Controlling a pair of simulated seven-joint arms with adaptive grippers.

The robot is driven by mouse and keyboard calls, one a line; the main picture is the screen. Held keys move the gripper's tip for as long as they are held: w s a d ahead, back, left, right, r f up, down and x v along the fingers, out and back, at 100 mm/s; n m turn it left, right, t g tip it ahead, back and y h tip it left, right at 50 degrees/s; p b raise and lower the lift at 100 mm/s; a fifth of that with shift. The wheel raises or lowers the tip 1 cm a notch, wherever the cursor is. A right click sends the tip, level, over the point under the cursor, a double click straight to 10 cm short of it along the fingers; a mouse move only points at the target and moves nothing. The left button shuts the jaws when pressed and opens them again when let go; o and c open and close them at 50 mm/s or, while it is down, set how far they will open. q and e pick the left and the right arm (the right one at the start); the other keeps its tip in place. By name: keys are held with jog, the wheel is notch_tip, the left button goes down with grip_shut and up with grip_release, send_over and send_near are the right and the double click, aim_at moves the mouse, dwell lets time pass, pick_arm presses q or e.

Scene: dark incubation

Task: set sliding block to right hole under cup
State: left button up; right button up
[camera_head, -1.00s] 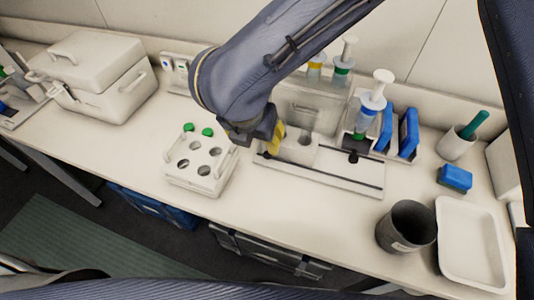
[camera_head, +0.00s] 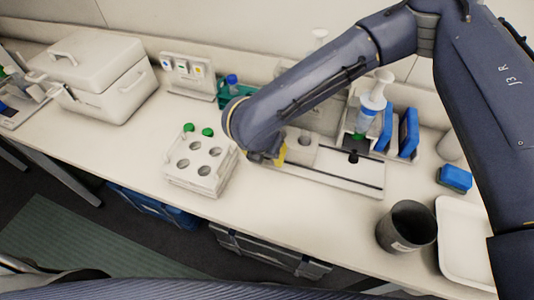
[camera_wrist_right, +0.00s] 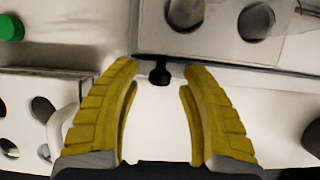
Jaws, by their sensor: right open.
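The white sliding block (camera_head: 302,153) sits at the left part of a white rail base (camera_head: 340,178) with a dark slot. Its holes show in the wrist view, where the block (camera_wrist_right: 222,42) has a black knob (camera_wrist_right: 160,73) on its near side. My right gripper (camera_head: 277,156) is at the block's left end. In the wrist view the right gripper (camera_wrist_right: 160,78) is open, with the knob between its yellow fingertips, no grip seen. The cup with blue liquid and a white plunger (camera_head: 368,112) stands above the rail's right part, over a dark fitting. My left gripper is out of view.
A white rack (camera_head: 200,172) with holes and green-capped tubes stands just left of the gripper. A dark grey beaker (camera_head: 407,227), a white tray (camera_head: 455,270) and blue boxes (camera_head: 408,133) are at the right. The front middle of the bench is clear.

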jog(key=shift+f, duration=0.15)
grip_shut()
dwell(0.4)
jog(key=shift+s, duration=0.1)
dwell(0.4)
